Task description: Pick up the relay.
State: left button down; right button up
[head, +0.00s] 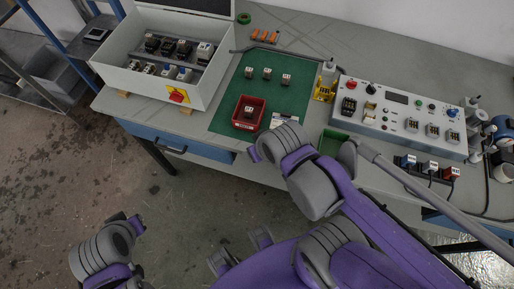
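Three small dark relays with light tops stand in a row on the green mat (222,121): a left one (248,72), a middle one (267,73) and a right one (286,78). Another dark relay (248,111) lies in a small red tray (237,124) at the mat's front. More relay-like blocks (183,48) sit in the open grey cabinet. My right arm's purple end (254,154) is by the mat's front edge, apart from the relays; its fingers are not clear. My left arm's purple end (136,224) is low over the floor, away from the table; its fingers are also unclear.
The grey cabinet (126,76) with a red-yellow switch (177,96) stands left of the mat. A control panel (405,118) with buttons and sockets is to the right. A green tray (331,142) is beside my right arm. The mat's middle is clear.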

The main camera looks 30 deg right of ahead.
aim_at(286, 78)
jog(key=z, duration=1.45)
